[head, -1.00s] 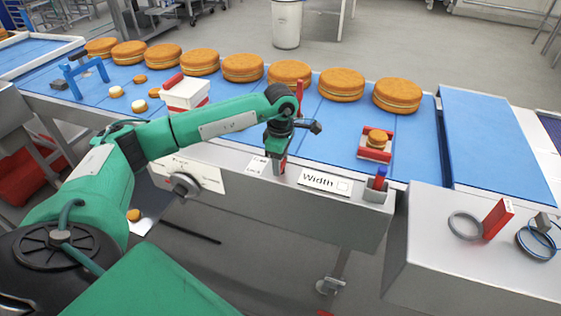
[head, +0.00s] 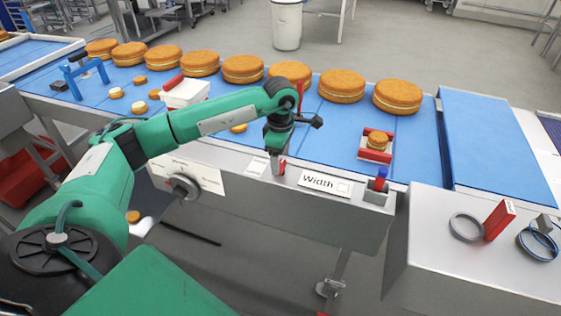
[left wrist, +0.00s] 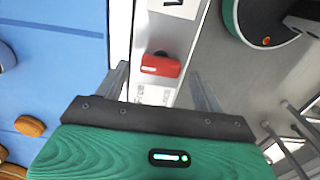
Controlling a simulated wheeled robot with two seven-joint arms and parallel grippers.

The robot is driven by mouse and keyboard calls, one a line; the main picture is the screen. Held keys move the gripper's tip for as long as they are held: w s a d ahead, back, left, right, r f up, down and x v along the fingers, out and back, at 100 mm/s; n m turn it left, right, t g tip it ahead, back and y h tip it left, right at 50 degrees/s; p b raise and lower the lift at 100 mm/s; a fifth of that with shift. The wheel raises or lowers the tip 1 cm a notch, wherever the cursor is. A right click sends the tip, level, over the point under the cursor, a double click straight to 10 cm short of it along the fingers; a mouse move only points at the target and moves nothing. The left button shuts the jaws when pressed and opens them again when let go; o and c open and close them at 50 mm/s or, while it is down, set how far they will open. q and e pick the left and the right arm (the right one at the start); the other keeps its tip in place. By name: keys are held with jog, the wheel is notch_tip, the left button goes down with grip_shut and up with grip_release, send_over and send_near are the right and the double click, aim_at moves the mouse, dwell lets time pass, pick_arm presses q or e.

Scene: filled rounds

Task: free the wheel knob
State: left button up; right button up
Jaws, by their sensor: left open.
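A grey hand wheel (head: 184,187) with a dark centre sits on a white panel on the conveyor's front side, left of my left gripper. I cannot make out its knob clearly. A small red block (left wrist: 162,66) with a dark round piece beside it is on the pale front rail. It also shows partly, in red, at my fingertips in the head view (head: 282,167). My left gripper (head: 277,166) points down at the rail, left of the "Width" label. In the left wrist view its fingers (left wrist: 160,85) are open, with the red block in the gap ahead, apparently not gripped.
Several large filled rounds (head: 243,69) line the blue belt (head: 340,125). A red-and-white stand (head: 375,154) with a small round is on the right. A grey holder (head: 377,192) with a blue-topped piece is at the front edge.

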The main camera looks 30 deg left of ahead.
aim_at(281, 164)
pick_arm(q)
notch_tip(281, 164, up, 12)
jog(key=b, duration=0.1)
pick_arm(e)
jog(key=shift+w+f, duration=0.2)
jog(key=shift+w, duration=0.8)
pick_arm(q)
jog(key=shift+f+b, duration=0.1)
jog(key=shift+b, duration=0.2)
pick_arm(e)
jog(key=shift+a, duration=0.1)
